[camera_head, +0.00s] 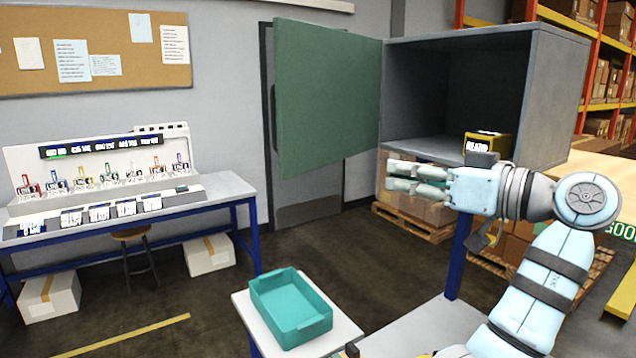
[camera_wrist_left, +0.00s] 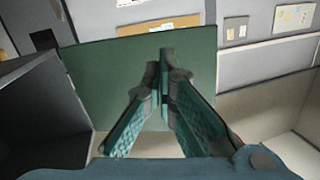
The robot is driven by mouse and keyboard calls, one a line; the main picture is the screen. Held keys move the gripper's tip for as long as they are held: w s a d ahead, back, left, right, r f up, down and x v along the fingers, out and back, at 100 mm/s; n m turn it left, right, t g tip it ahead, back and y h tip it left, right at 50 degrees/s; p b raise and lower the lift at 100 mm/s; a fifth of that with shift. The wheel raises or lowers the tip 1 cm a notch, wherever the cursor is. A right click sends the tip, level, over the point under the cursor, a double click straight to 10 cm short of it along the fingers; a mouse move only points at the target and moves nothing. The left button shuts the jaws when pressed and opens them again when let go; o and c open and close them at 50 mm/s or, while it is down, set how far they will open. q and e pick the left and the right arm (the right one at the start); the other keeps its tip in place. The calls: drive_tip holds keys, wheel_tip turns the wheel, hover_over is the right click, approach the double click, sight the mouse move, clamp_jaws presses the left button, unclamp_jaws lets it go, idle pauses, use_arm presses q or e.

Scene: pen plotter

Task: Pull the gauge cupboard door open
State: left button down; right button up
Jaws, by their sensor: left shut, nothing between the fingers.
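The gauge cupboard (camera_head: 560,95) is a grey box at the upper right of the head view. Its green door (camera_head: 328,100) stands wide open, swung out to the left from the cupboard's left edge. The door also shows in the left wrist view (camera_wrist_left: 95,75), behind the fingers. A yellow item with a dark top (camera_head: 488,145) sits inside near the front edge, partly hidden by my arm. My left gripper (camera_head: 392,177) is shut and empty in front of the cupboard's lower edge, pointing left. It appears clear of the door. My right gripper is not in view.
A teal bin (camera_head: 290,305) stands on a small white table below the door. A workbench (camera_head: 215,187) with a panel of small items is at the left. Pallets with boxes (camera_head: 430,208) are under the cupboard, and orange shelves at the right. The floor between is open.

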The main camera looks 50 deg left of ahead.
use_arm(q)
drive_tip(key=s+d+r+n+g, duration=0.25)
drive_tip(key=s+r, duration=0.25)
drive_tip(key=r, duration=0.3)
drive_tip(key=p, duration=0.2)
approach(296, 121)
drive_tip(key=shift+n, duration=0.35)
drive_tip(key=x, duration=0.5)
drive_tip(key=shift+s+a+r, duration=0.1)
drive_tip(key=shift+s+a, duration=0.05)
drive_tip(key=shift+s, duration=0.05)
drive_tip(key=shift+a, duration=0.55)
drive_tip(key=shift+d, duration=0.1)
